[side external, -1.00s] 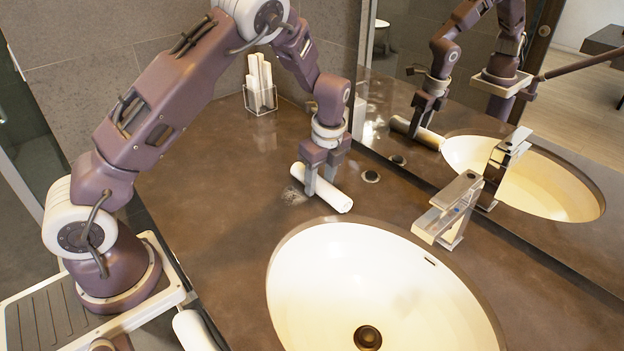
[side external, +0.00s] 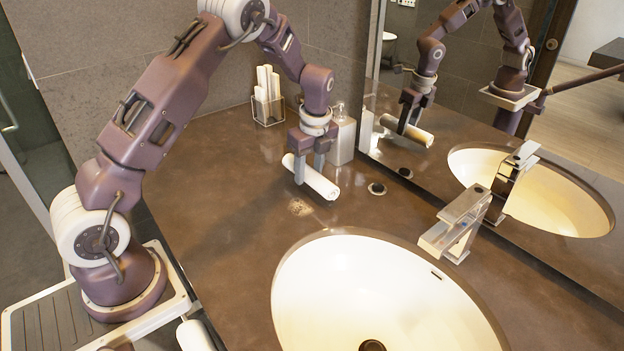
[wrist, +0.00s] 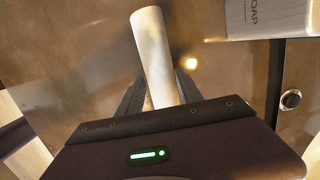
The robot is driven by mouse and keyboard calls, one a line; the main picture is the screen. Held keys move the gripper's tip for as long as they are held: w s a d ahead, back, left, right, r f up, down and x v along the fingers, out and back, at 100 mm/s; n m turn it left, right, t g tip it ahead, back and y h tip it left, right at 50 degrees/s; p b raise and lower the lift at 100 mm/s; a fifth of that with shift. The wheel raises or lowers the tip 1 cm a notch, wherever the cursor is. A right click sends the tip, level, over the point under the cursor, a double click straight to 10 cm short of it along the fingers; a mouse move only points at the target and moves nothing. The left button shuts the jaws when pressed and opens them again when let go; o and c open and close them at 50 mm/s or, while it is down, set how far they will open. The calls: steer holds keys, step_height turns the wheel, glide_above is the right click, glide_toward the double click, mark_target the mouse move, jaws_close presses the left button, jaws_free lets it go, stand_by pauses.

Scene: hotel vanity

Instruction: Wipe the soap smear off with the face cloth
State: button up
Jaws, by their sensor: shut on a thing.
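The face cloth (side external: 311,177) is a white roll. My gripper (side external: 310,178) is shut around its middle, above the brown counter to the left of the mirror. The cloth also shows in the wrist view (wrist: 153,50), its near end hidden by my gripper. The soap smear (side external: 299,207) is a small pale, speckled patch on the counter, just in front of the cloth in the side view. I cannot tell whether the cloth touches the counter.
A soap bottle (side external: 342,140) stands close behind my gripper, beside the mirror. A clear holder with white rolls (side external: 267,103) is at the back. The sink (side external: 345,285) and tap (side external: 456,225) are in front and to the right. A round fitting (side external: 377,189) is right of the cloth. The left counter is clear.

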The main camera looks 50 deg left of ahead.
steer(key=shift+r, duration=2.85)
